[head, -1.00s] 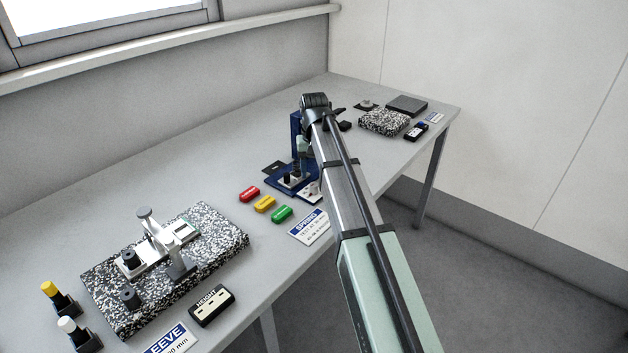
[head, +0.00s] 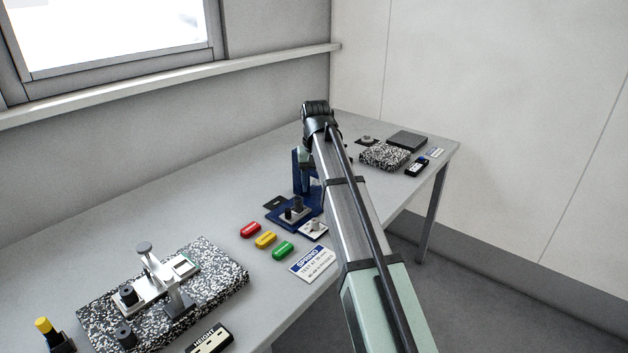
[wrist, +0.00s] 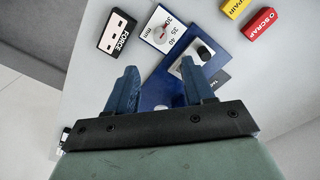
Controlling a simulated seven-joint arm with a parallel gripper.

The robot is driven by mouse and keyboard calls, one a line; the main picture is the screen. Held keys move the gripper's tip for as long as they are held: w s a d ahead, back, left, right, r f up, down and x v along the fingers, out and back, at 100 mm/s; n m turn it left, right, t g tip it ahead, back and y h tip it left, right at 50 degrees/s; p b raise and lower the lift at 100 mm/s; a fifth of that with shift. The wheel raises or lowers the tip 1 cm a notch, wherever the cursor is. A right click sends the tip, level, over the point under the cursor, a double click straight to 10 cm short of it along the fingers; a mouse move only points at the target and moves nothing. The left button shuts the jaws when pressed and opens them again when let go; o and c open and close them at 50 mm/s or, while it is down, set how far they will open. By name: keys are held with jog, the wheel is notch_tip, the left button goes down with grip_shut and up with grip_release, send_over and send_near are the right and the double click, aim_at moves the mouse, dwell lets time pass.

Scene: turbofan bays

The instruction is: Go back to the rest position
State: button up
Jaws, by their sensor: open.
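My gripper (wrist: 158,70) is open, with its two blue fingers apart and nothing between them in the wrist view. Below it lies the blue base of a spring test stand (wrist: 158,92), with a scale card marked 30, 35 and 40 mm (wrist: 158,32) and a black knob (wrist: 205,52) on a grey plate. In the head view my arm reaches over the table, and the jaws are hidden behind it. The blue stand (head: 299,172) stands just left of my arm there.
A black FORCE display (wrist: 115,33) lies beside the stand. A speckled slab (head: 225,265) bears a metal fixture (head: 160,280). A second speckled slab (head: 384,156) sits at the far right.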

jog(key=s+d+f+m+t+h, duration=0.1)
jog(key=d+f, duration=0.5)
jog(key=d, duration=0.4)
jog(key=s+d+f+m+h, duration=0.1)
jog(key=d+f, duration=0.5)
jog(key=d, duration=0.4)
jog(key=d+f+m+t+h, duration=0.1)
jog(key=d+f+m+h, duration=0.1)
jog(key=d+f, duration=0.65)
jog(key=s+a+f+n+g+y, duration=0.1)
jog(key=s+a+f, duration=0.4)
jog(key=f, duration=0.4)
jog(key=s+a+f+n+g+y, duration=0.1)
jog(key=s+a+f+g, duration=0.1)
jog(key=s+f, duration=0.65)
jog(key=s+a+f+g, duration=0.1)
jog(key=s+a+f, duration=0.4)
jog(key=f, duration=0.4)
jog(key=s+a+f+g, duration=0.1)
jog(key=s+f, duration=0.3)
jog(key=s, duration=0.7)
jog(key=s+a+f+n+g+y, duration=0.1)
jog(key=s+a+f, duration=0.3)
jog(key=s, duration=0.7)
jog(key=s+a+f+g+y, duration=0.1)
jog(key=s+a+f+g, duration=0.1)
jog(key=s+f, duration=0.4)
jog(key=s, duration=0.5)
jog(key=shift+a+n+g, duration=0.35)
jog(key=shift+n+g, duration=0.05)
